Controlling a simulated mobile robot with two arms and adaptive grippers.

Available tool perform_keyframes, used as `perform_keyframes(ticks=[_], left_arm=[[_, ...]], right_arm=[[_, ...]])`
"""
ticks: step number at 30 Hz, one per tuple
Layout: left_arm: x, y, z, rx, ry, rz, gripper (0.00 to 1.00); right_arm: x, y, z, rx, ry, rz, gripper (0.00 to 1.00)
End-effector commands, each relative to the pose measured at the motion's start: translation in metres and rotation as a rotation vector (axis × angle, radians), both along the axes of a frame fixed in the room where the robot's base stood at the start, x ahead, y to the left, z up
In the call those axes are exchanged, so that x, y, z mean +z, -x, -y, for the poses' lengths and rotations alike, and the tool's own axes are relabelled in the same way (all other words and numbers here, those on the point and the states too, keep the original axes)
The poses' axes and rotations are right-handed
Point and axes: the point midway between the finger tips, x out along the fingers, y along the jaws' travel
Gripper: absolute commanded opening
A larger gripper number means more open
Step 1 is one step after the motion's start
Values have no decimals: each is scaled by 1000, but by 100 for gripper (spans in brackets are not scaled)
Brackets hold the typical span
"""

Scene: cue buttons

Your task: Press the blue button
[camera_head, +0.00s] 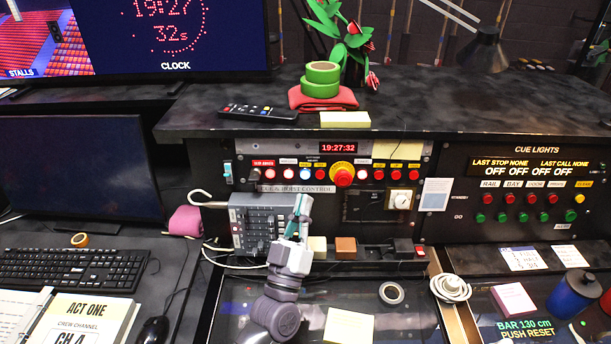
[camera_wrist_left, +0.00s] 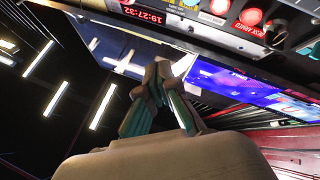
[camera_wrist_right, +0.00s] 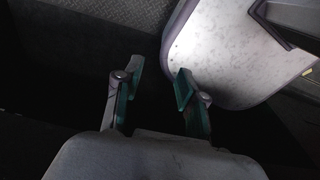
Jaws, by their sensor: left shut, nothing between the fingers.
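On the console's upper panel, a row of round lit buttons runs on both sides of a large yellow-ringed red knob (camera_head: 342,174). Left of the knob, a pale, bluish lit button (camera_head: 305,174) sits between a whitish one and a red one; glare makes its colour hard to tell. My left gripper (camera_head: 300,208) is shut and empty, pointing up just below this row and apart from it, in front of a grey keypad box. In the left wrist view the closed fingertips (camera_wrist_left: 160,75) are near the panel's underside. My right gripper (camera_wrist_right: 152,84) is open and empty, away from the panel.
A red digital clock (camera_head: 338,148) is above the buttons. A white cable and the keypad box (camera_head: 258,226) lie left of my left gripper. A cue lights panel (camera_head: 530,185) with red and green buttons is at right. Small blocks (camera_head: 346,247) sit on the ledge.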

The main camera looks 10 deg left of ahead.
Motion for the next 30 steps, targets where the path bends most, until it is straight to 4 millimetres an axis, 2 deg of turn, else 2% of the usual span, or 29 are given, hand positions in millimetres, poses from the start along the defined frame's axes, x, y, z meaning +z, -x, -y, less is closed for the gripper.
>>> perform_keyframes(ticks=[6,15,21,30], left_arm=[[-8,-29,-6,1,0,3,0],[-12,-65,-13,0,-1,2,0],[-12,-75,-15,1,-1,1,0],[-11,-76,-16,0,0,1,0]], right_arm=[[-19,-14,-2,1,-3,22,40],[-38,-11,-4,0,-6,18,40],[-42,-8,-5,1,-7,13,40],[-42,-6,-5,0,-6,10,40]])
